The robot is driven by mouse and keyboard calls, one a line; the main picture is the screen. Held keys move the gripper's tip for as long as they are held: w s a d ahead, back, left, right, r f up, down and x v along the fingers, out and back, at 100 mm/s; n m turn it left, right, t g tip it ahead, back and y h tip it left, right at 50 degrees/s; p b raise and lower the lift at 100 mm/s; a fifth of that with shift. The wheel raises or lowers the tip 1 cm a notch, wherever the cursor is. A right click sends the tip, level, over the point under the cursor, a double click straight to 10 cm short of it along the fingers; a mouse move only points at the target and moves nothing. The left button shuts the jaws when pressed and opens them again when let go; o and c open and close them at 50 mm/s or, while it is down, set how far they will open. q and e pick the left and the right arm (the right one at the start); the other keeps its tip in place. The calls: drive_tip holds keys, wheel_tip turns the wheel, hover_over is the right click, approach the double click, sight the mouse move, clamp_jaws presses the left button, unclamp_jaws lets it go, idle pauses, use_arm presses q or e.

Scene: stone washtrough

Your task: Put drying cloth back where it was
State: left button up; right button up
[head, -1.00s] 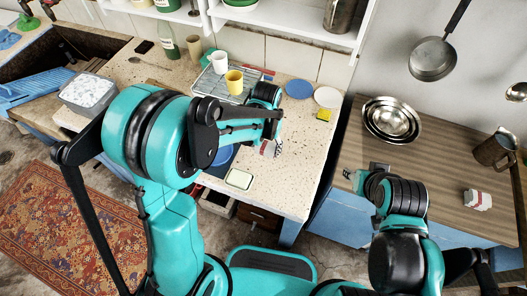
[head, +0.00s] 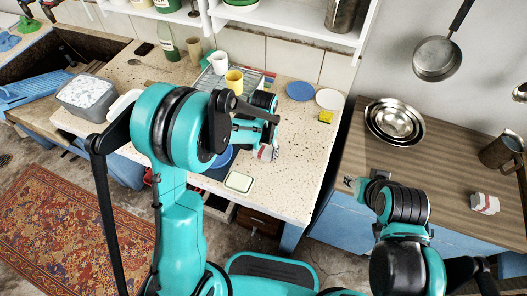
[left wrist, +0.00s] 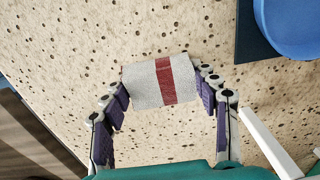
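A white folded cloth with a red stripe (left wrist: 162,82) is between the fingertips of my left gripper (left wrist: 160,88) in the left wrist view. Both fingers touch its sides. In the head view the cloth (head: 265,153) shows just below the left gripper (head: 262,135), over the speckled stone counter (head: 285,180). Its height above the counter is hard to tell. A similar white cloth with red marks (head: 485,203) lies on the wooden counter at the right. My right gripper (head: 353,184) is near the wooden counter's left edge, with no object seen in it; its fingers are too small to judge.
A dish rack (head: 215,83) with a white mug (head: 219,62) and yellow cup (head: 234,79) stands behind my left arm. Blue (head: 300,91) and white (head: 328,99) plates and a yellow sponge (head: 325,117) lie right of it. Steel bowls (head: 395,122) sit on the wooden counter (head: 440,175).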

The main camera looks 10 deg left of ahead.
sight(263, 151)
use_arm(q)
drive_tip(key=o, duration=0.4)
drive_tip(key=shift+c, duration=0.2)
drive_tip(key=shift+r, duration=0.1)
drive_tip(key=shift+r+p, duration=0.35)
wheel_tip(263, 151, up, 11)
drive_tip(key=p, duration=0.4)
drive_tip(key=s+a+r+n+t, duration=0.1)
drive_tip(key=s+a+r+t, duration=0.2)
drive_tip(key=s+r, duration=0.2)
drive_tip(key=s+a+r+n+t, duration=0.1)
drive_tip(key=s+a+r+t, duration=0.3)
drive_tip(key=s, duration=0.6)
drive_tip(key=shift+s+a+r, duration=0.2)
drive_tip(key=shift+s+r, duration=0.05)
drive_tip(key=shift+r, duration=0.25)
